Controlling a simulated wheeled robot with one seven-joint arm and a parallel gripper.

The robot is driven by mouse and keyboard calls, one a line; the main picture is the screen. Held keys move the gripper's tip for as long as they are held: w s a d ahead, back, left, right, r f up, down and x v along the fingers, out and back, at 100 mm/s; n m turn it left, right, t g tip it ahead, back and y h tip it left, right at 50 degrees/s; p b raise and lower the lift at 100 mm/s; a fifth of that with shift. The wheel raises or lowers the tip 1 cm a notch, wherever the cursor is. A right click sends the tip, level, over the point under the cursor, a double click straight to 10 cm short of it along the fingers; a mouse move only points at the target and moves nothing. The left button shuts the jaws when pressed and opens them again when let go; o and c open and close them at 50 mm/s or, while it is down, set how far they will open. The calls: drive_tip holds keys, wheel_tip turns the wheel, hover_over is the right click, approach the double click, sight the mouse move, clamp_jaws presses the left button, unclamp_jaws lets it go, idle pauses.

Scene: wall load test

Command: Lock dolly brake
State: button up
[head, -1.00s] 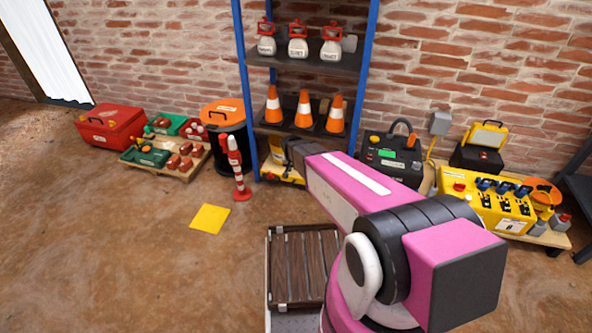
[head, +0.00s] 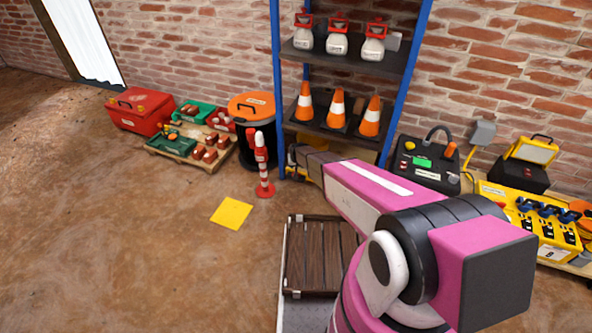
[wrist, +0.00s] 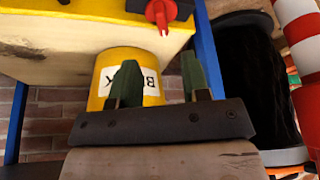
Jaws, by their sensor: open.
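In the wrist view, a wooden block with a yellow edge (wrist: 85,8), which may be the dolly, fills the top left. A red lever-like part (wrist: 160,12) on a black mount sits at its edge. My gripper (wrist: 160,85) is open, its two green fingers apart. A yellow cylinder (wrist: 105,72) with a white label, partly readable as "BR", shows behind and between the fingers. I cannot tell whether they touch it. In the head view, my gripper (head: 298,156) is at the bottom left of the shelf, and my arm hides much of what is there.
A red-white post (head: 262,165) and a black bin with orange lid (head: 252,106) stand left of my gripper. A wooden slatted platform (head: 320,255) lies in front. Floor on the left is mostly clear, with a yellow sheet (head: 231,213).

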drive_tip(key=x, duration=1.1)
drive_tip(key=shift+w, duration=0.1)
clamp_jaws()
